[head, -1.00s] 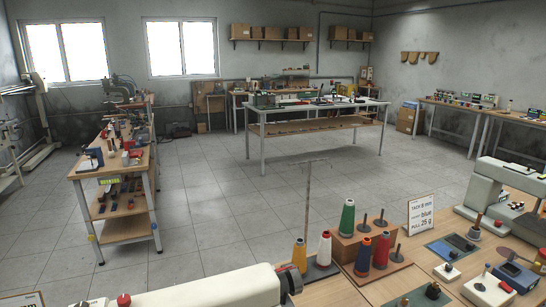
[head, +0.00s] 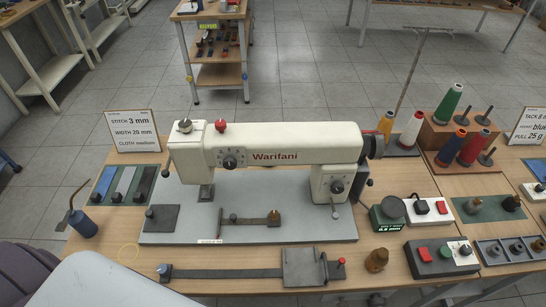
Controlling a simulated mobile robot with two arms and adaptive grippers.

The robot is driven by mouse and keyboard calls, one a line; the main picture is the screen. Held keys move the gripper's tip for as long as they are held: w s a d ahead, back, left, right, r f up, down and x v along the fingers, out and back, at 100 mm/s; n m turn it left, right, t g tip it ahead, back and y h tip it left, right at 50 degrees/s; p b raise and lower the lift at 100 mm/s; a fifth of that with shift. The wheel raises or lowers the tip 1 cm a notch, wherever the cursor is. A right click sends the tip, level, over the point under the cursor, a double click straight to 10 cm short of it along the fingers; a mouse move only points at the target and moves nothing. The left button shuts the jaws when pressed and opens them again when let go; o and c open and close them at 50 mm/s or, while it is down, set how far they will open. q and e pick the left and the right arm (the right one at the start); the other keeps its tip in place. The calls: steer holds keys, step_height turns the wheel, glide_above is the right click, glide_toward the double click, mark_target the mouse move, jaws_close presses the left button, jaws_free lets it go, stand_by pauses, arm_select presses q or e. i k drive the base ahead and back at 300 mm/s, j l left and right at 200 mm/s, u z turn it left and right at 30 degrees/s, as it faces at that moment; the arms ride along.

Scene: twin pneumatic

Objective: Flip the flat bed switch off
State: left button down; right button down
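A cream sewing machine marked Warifani (head: 275,156) stands on a flat grey bed plate (head: 300,220) on the wooden table. To its right is a white switch box (head: 403,213) with a dark knob and a red rocker (head: 442,207). In front of that is a dark control box (head: 437,268) with a red button (head: 425,255), a green button (head: 445,251) and a small lever on a white plate (head: 465,249). No label shows which of these is the flat bed switch, and I cannot read its on or off position. Neither gripper is in view.
Thread cones (head: 449,104) stand at the back right. A small green-display unit (head: 388,220) and a brown knob (head: 376,260) sit beside the machine. A blue oil can (head: 82,223) and a stitch card (head: 134,131) are at the left. A long metal bar (head: 230,272) lies in front.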

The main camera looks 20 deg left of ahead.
mark_target(425, 256)
steer(key=z, duration=1.05)
